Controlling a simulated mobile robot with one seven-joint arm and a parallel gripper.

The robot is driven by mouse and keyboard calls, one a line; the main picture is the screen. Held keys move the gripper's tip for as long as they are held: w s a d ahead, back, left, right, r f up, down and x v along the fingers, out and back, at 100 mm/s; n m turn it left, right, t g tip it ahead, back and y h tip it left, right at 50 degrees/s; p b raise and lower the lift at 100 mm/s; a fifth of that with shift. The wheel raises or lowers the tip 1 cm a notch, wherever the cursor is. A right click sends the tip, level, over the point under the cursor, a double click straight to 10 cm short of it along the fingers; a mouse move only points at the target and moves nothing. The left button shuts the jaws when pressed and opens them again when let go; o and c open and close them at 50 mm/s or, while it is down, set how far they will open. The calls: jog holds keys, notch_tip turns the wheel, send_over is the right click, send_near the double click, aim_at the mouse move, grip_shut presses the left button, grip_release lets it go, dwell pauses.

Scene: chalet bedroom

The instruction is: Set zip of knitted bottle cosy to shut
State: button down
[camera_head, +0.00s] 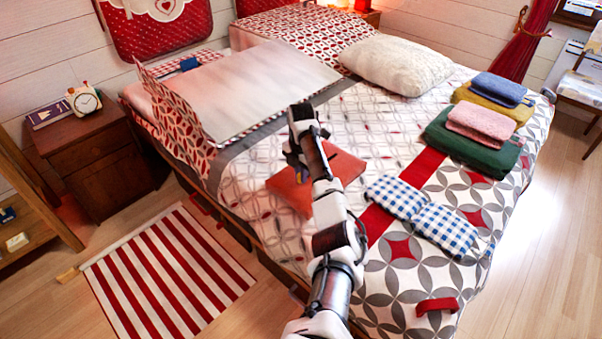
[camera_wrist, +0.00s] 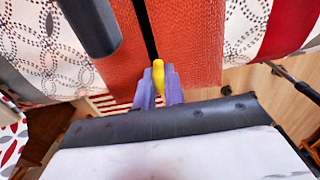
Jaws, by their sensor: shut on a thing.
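The knitted bottle cosy (camera_head: 345,165) is orange-red and lies on the bed, partly hidden behind my arm in the head view. In the wrist view its ribbed orange fabric (camera_wrist: 190,45) shows on both sides of a dark, straight zip gap (camera_wrist: 145,25). The gap runs from the top edge down towards my fingertips. My gripper (camera_wrist: 158,88) has purple fingertips shut on a yellow zip pull (camera_wrist: 158,72) at the lower end of the visible gap. In the head view my gripper (camera_head: 298,172) is over the cosy's left part.
A blue checked cloth (camera_head: 440,225) lies right of the cosy. Folded towels (camera_head: 475,148) are stacked at the bed's right, and a white pillow (camera_head: 398,62) is at the back. A nightstand (camera_head: 95,150) stands left of the bed.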

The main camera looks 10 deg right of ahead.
jog(key=c, duration=1.7)
grip_release()
jog(key=shift+c, duration=0.2)
jog(key=shift+r, duration=0.15)
notch_tip(320, 180, up, 14)
jog(key=shift+f, duration=0.2)
